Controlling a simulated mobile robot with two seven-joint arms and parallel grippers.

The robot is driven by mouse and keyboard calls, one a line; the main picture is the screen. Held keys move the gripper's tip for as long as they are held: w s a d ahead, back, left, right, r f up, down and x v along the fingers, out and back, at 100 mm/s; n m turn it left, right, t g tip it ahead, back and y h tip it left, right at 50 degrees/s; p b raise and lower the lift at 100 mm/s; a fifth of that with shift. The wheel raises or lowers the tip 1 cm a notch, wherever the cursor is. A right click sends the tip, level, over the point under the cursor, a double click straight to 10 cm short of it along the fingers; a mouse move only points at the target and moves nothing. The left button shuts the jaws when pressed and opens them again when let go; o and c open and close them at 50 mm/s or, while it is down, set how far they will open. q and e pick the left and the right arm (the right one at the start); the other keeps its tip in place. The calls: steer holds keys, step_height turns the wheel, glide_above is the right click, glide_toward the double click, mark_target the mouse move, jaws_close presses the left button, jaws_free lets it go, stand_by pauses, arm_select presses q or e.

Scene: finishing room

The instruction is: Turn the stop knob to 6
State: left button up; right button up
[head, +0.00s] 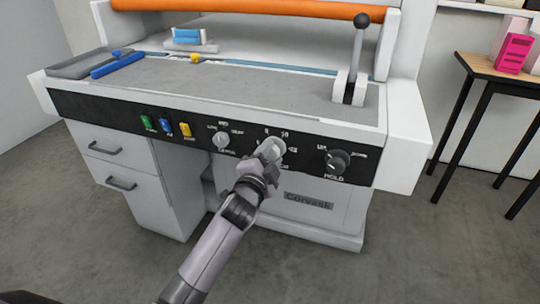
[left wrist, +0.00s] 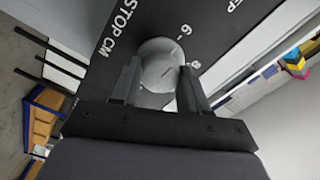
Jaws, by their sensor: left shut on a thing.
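The stop knob (head: 274,146) is a round light-grey dial on the black front panel (head: 105,114) of the machine. My left gripper (head: 268,157) reaches it from the front and partly covers it and its label. In the left wrist view the knob (left wrist: 160,66) sits between the two fingers of my left gripper (left wrist: 163,88), which are shut on it. The words STOP CM and the numbers 6 and 8 show beside it there. A faint dark mark shows on the knob face, but I cannot tell which number it points to. My right gripper is out of view.
A light-grey knob (head: 221,140) is left of the stop knob, and a black HOLD knob (head: 337,161) is right of it. Green, blue and yellow buttons (head: 185,130) are further left. A lever (head: 358,55) stands on top. A wooden table (head: 490,69) is at right.

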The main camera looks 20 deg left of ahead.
arm_select(q)
steer(key=shift+f+n, duration=0.1)
steer(key=shift+n, duration=0.2)
steer(key=o, duration=1)
steer(key=shift+o, duration=0.2)
steer(key=shift+s, duration=0.1)
steer(key=s+p, duration=0.1)
steer(key=s, duration=0.6)
steer(key=shift+a, duration=0.1)
